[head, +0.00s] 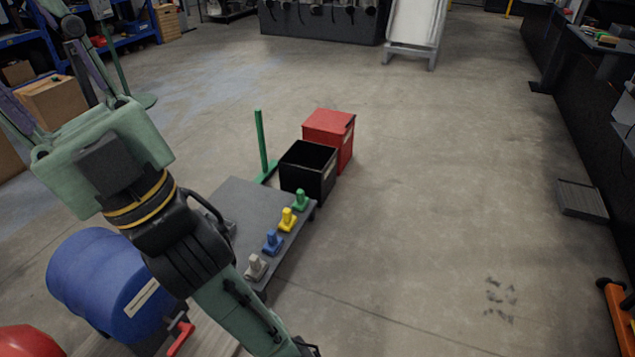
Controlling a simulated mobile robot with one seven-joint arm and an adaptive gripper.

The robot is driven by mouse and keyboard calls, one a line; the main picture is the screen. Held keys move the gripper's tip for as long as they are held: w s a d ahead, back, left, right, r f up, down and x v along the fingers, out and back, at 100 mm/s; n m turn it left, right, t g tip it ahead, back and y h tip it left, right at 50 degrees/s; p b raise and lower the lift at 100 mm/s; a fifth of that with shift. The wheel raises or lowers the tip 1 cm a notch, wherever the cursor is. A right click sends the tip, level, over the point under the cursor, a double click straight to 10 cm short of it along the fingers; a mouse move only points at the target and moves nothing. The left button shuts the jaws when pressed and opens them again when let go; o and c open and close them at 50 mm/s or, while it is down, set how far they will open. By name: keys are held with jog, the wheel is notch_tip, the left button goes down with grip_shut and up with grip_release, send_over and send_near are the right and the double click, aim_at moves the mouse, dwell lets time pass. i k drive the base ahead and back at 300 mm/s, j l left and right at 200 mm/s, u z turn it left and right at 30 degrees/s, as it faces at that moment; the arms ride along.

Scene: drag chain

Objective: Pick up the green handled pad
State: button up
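The green handled pad (300,200) stands upright at the far corner of a low dark grey cart top (252,202). It is the farthest in a row of similar handled pads along the cart's right edge. Nearer in the row are a yellow pad (287,220), a blue pad (272,243) and a grey pad (256,267). Nothing touches the green pad from above. My green and black arm crosses the left and lower part of the head view, left of the row. I cannot make out my gripper's fingers.
An open black bin (308,172) stands just behind the green pad, with a red bin (330,132) behind it. A green post (261,142) rises left of the bins. A blue drum (98,280) lies at lower left. The floor right of the cart is clear.

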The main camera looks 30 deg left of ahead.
aim_at(302, 201)
jog(key=i+u, duration=0.2)
jog(key=i, duration=0.25)
jog(key=i+l+u, duration=0.15)
jog(key=i, duration=0.25)
jog(key=i+l+u, duration=0.2)
jog(key=i, duration=0.25)
jog(key=i+l+u, duration=0.15)
jog(key=i+u, duration=0.2)
jog(key=i+l+u, duration=0.2)
jog(key=u, duration=0.15)
jog(key=i+l+u, duration=0.2)
jog(key=u, duration=0.15)
jog(key=i+l+u, duration=0.2)
jog(key=l, duration=0.15)
jog(key=i+l+u, duration=0.25)
jog(key=l, duration=0.15)
jog(key=l+u, duration=0.2)
jog(key=l, duration=0.2)
jog(key=l+u, duration=0.25)
jog(key=l, duration=0.2)
jog(key=i, duration=0.05)
